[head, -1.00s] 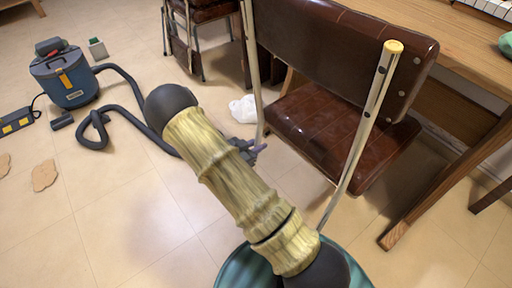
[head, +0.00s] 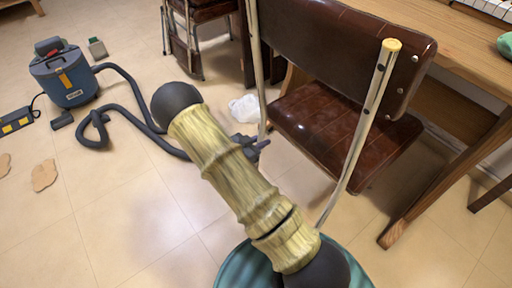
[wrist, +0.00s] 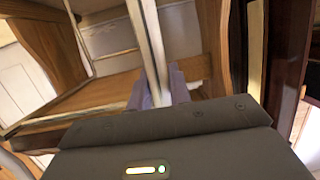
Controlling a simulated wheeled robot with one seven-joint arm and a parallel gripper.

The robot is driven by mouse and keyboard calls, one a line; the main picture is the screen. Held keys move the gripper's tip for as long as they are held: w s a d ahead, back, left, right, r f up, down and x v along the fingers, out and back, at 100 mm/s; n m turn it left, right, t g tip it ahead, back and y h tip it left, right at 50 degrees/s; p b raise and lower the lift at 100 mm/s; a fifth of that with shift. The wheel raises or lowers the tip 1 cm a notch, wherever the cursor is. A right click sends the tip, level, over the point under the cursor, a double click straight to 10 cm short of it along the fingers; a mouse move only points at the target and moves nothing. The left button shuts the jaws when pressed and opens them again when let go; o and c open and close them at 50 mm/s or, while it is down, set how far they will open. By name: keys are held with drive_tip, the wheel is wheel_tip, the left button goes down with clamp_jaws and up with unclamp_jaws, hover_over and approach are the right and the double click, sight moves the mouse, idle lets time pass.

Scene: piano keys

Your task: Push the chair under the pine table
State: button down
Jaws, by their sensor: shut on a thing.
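The chair has a dark brown padded back (head: 345,45), a brown seat (head: 340,130) and pale metal posts. It stands at the front edge of the pine table (head: 460,50), its seat partly toward the table's underside. My gripper (head: 262,145) is at the lower part of the chair's left post, mostly hidden behind my arm in the head view. In the wrist view, the fingers (wrist: 160,88) are shut around a pale upright post (wrist: 148,45), which is the chair's.
A table leg (head: 450,180) slants down right of the chair. Another chair (head: 203,30) stands at the back. A white crumpled bag (head: 244,108) lies behind my gripper. A blue vacuum cleaner (head: 68,80) with a dark hose is at left.

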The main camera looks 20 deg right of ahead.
drive_tip(key=shift+w+d+r, duration=0.1)
drive_tip(key=shift+w+d, duration=0.15)
drive_tip(key=shift+d, duration=0.25)
drive_tip(key=shift+w+d+r, duration=0.1)
drive_tip(key=shift+w+d, duration=0.15)
drive_tip(key=shift+d, duration=0.2)
drive_tip(key=shift+w+d+p, duration=0.35)
drive_tip(key=shift+w+d, duration=0.25)
drive_tip(key=shift+d, duration=0.1)
drive_tip(key=c, duration=1)
unclamp_jaws()
drive_tip(key=shift+f, duration=0.1)
drive_tip(key=shift+c, duration=0.2)
drive_tip(key=shift+o, duration=0.2)
drive_tip(key=shift+a, duration=0.15)
drive_tip(key=shift+a, duration=0.1)
